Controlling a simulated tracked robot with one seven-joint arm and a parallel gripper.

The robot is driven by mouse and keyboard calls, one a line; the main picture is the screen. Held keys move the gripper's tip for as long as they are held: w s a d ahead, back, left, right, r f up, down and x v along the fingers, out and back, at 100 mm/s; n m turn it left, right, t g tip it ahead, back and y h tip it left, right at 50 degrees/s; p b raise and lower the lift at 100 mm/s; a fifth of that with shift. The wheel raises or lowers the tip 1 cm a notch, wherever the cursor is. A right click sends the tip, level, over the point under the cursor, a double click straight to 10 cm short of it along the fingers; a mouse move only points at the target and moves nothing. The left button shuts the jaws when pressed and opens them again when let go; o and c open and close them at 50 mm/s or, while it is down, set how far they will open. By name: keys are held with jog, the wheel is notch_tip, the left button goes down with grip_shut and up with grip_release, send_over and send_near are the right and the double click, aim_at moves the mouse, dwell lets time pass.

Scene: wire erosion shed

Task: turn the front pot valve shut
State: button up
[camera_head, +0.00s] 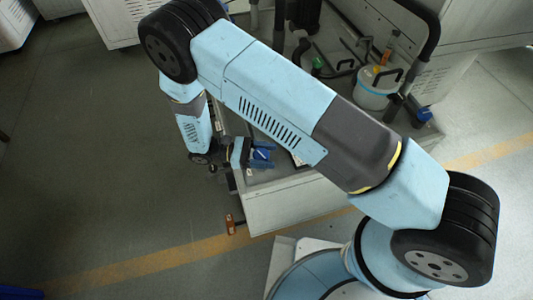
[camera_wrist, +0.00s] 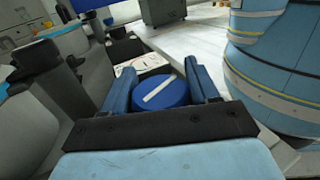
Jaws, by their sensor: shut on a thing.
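The front pot valve shows in the wrist view as a round blue knob (camera_wrist: 172,97) with a white bar on top. The bar runs slantwise, lower left to upper right. My gripper (camera_wrist: 160,84) has one blue finger on each side of the knob and is shut on it. In the head view my gripper (camera_head: 252,153) is at the front left corner of the grey bench, with the blue knob (camera_head: 263,154) partly hidden between its fingers. The valve's body below the knob is hidden.
A white pot (camera_head: 376,90) with a blue band and yellow cap stands farther back on the bench (camera_head: 290,202). Another blue knob (camera_head: 424,114) is at right. Dark pipes rise behind. A small orange-brown thing (camera_head: 231,224) is by the bench's front. The floor at left is clear.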

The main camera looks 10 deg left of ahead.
jog(key=shift+s+m+g+y, duration=0.15)
jog(key=shift+m+g, duration=0.85)
jog(key=shift+g, duration=0.55)
jog(key=shift+s+m+g+y, duration=0.15)
jog(key=shift+m+g, duration=0.85)
jog(key=shift+g, duration=0.55)
jog(key=shift+w+a+g, duration=0.1)
jog(key=shift+g, duration=0.2)
jog(key=o, duration=1)
jog(key=shift+c, duration=0.2)
jog(key=shift+v, duration=5.95)
